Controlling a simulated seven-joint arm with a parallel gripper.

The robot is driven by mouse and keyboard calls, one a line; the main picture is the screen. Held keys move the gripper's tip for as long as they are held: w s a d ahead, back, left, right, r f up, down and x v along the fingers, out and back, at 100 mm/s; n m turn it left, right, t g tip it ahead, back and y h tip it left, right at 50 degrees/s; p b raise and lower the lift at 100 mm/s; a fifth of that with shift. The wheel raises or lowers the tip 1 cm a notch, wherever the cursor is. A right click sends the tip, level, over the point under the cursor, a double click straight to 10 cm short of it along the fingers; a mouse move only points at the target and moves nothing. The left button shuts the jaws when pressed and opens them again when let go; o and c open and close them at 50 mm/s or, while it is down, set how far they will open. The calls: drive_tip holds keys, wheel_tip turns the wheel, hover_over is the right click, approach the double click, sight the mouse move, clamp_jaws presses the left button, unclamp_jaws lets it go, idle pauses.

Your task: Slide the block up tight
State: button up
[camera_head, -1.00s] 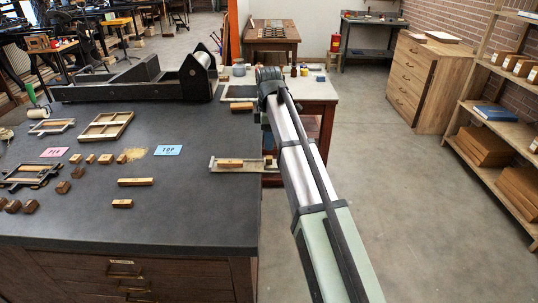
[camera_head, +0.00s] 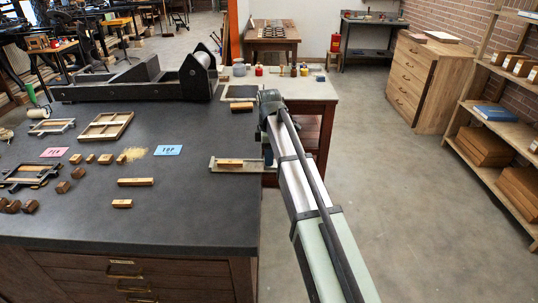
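A wooden block (camera_head: 230,163) lies in a shallow pale metal tray (camera_head: 221,169) at the right edge of the dark worktop. The tray's right end reaches past the worktop edge and passes behind my arm. My arm comes in from the lower right, and its far end stands just right of and beyond the tray. A small dark part of my gripper (camera_head: 268,155) shows beside the tray's right end, right of the block and seemingly apart from it. The fingertips are mostly hidden behind the arm, so I cannot tell whether they are open or touching anything.
Loose wooden blocks (camera_head: 136,182) lie left on the worktop (camera_head: 190,215), near a pink card (camera_head: 54,152) and a blue card (camera_head: 168,150). A wooden frame (camera_head: 105,126) and a dark press (camera_head: 130,85) stand behind.

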clamp_jaws()
idle(0.3)
drive_tip(key=a, duration=0.9)
drive_tip(key=shift+r, duration=0.1)
drive_tip(key=shift+o, duration=1.1)
unclamp_jaws()
wheel_tip(320, 180, up, 14)
